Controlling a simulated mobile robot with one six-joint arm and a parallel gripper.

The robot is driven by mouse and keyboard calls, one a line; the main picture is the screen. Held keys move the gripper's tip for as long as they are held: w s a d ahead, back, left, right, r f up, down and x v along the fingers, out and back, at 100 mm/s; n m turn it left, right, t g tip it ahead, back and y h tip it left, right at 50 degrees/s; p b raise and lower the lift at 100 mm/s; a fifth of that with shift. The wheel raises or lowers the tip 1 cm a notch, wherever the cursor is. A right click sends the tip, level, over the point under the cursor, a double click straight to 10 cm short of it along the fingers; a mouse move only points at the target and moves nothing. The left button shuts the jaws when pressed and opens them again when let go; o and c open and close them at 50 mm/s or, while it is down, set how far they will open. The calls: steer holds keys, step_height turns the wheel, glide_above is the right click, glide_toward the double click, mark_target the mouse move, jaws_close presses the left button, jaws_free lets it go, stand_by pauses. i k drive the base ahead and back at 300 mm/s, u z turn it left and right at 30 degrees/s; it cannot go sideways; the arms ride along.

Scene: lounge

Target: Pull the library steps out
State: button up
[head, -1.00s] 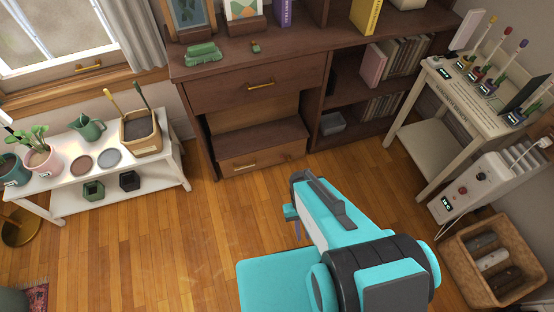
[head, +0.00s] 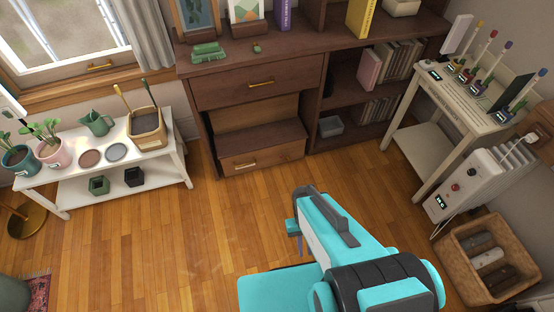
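The library steps are most likely the low dark wooden step unit (head: 265,140) in the bay under the drawer of the brown cabinet (head: 200,120). The unit has a flat top, and a lower front with a brass bar handle (head: 245,164). It sits inside the cabinet's bay on the wood floor. My teal arm reaches in from the bottom right. My gripper (head: 297,236) points down above the floor in front of the steps, apart from the handle. The arm hides most of its fingers, so its opening does not show.
A white plant bench (head: 175,160) stands left of the cabinet, with pots on it. Open shelves with books (head: 378,108) adjoin on the right. A white side table (head: 425,150), a radiator (head: 470,185) and a wicker basket (head: 450,255) line the right. The floor before the steps is clear.

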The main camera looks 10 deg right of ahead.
mark_target(253, 135)
steer(key=z, duration=0.1)
steer(key=k, duration=0.35)
steer(key=u, duration=0.35)
steer(key=i, duration=0.85)
steer(key=u, duration=0.6)
